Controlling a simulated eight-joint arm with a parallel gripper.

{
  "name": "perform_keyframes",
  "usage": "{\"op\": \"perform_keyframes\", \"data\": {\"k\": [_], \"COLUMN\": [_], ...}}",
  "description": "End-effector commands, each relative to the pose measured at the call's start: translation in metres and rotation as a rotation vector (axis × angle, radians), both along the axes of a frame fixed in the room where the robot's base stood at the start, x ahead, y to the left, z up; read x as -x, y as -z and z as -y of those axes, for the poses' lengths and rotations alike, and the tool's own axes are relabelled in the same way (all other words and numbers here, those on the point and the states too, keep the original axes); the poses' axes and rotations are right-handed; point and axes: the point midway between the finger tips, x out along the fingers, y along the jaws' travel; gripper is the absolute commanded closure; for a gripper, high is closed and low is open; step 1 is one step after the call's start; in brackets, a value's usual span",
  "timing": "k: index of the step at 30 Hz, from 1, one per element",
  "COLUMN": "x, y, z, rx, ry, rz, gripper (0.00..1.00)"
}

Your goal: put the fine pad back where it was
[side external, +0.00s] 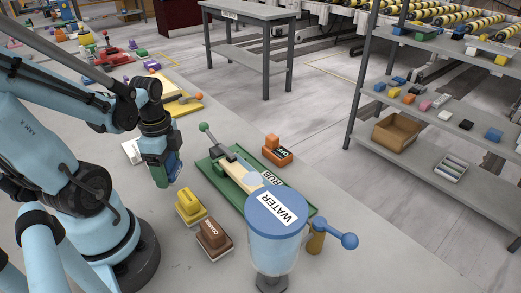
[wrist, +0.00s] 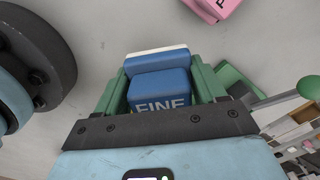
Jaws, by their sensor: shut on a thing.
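The blue fine pad (wrist: 160,88), lettered FINE and with a white layer along its far edge, sits between the green fingers of my gripper (wrist: 158,95) in the wrist view. My gripper is shut on it. In the side external view my gripper (side external: 163,172) points down with the pad, left of the green tray and above the grey slab. The pad shows there only as a dark blue patch between the fingers. I cannot tell how high it is above the slab.
A yellow pad (side external: 190,207) and a brown coarse pad (side external: 213,238) stand near my gripper. The green RUB tray (side external: 226,183) has a green-knobbed lever. A WATER container (side external: 275,240) and an orange block (side external: 277,150) flank it. A pink pad (wrist: 215,8) shows in the wrist view.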

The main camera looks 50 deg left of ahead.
Motion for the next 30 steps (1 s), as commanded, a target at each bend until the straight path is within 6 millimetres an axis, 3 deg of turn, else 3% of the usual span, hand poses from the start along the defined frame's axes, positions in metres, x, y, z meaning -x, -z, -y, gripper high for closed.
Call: {"op": "perform_keyframes", "data": {"k": [19, 30], "x": [0.0, 0.0], "y": [0.036, 0.04], "z": [0.0, 0.0], "rx": [0.0, 0.0], "ry": [0.0, 0.0], "rz": [0.0, 0.0], "gripper": [0.59, 0.59]}}
